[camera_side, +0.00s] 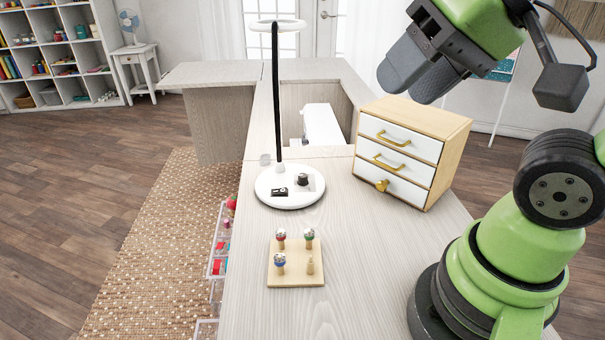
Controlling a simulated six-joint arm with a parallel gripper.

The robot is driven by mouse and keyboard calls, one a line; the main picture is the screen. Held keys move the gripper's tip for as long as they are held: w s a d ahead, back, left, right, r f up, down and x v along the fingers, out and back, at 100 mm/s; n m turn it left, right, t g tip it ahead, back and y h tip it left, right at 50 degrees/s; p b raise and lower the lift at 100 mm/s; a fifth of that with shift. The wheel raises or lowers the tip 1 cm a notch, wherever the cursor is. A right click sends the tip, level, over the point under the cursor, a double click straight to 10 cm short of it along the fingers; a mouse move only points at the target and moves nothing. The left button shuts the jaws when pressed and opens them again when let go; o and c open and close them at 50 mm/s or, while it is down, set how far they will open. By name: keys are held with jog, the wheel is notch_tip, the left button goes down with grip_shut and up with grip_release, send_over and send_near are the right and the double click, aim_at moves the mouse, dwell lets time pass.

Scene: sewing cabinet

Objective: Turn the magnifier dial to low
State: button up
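The magnifier (276,26) is a white ring lamp on a thin dark post that rises from a round white base (290,202) on the table. A small dark dial (303,179) sits on a light plate on the right of that base; its setting is too small to read. A dark switch-like part (279,192) lies to its left on the same base.
A wooden drawer box (460,135) with white fronts stands right of the base. A wooden board (296,275) with several small pegs, some with coloured tops, lies in front. A white machine (321,126) sits in the recess behind.

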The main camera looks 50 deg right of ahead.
jog(key=w+d+m+g, duration=0.2)
jog(key=w+m, duration=0.2)
jog(key=w, duration=0.4)
jog(key=m+g+h, duration=0.2)
jog(key=m+g, duration=0.3)
jog(key=m, duration=0.6)
send_over(302, 176)
notch_tip(302, 176, down, 19)
notch_tip(302, 176, down, 10)
jog(key=shift+d+f, duration=0.1)
jog(key=shift+f, duration=0.05)
grip_shut()
